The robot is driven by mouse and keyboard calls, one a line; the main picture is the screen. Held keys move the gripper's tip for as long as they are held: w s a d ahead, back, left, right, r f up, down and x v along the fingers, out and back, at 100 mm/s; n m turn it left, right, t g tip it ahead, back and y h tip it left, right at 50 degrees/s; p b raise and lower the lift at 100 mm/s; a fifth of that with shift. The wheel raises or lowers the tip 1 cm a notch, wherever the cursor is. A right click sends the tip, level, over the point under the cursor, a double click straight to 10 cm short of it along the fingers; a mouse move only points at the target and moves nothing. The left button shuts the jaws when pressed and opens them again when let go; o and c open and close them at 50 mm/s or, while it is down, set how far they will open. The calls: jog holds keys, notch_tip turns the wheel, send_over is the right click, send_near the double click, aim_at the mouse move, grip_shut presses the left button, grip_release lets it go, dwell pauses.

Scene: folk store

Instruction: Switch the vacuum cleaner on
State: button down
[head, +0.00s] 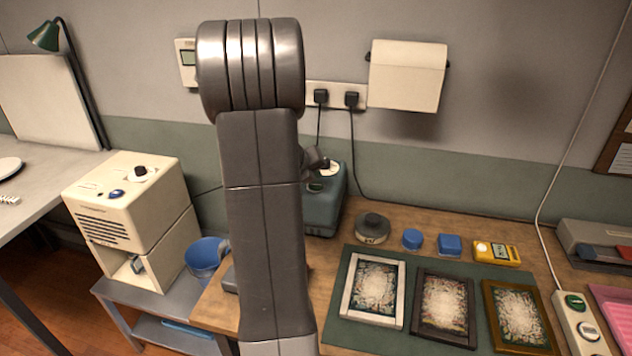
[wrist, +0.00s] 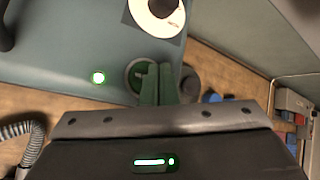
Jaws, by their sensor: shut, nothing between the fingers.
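The vacuum cleaner appears to be the teal box (head: 325,212) on the wooden bench, partly hidden behind my arm in the head view. In the wrist view its teal top (wrist: 60,45) fills the upper left.
A ribbed grey hose (wrist: 22,140) lies at the lower left. A round grey thing (head: 372,229), blue lids, a yellow meter (head: 496,253) and picture frames on a green mat (head: 335,328) are to the right. A cream machine (head: 130,215) stands left. Sockets (head: 336,95) are behind.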

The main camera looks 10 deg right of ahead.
aim_at(314, 187)
notch_tip(314, 187, up, 5)
jog(key=p, duration=0.4)
jog(key=shift+r+p, duration=0.1)
jog(key=shift+p, duration=0.25)
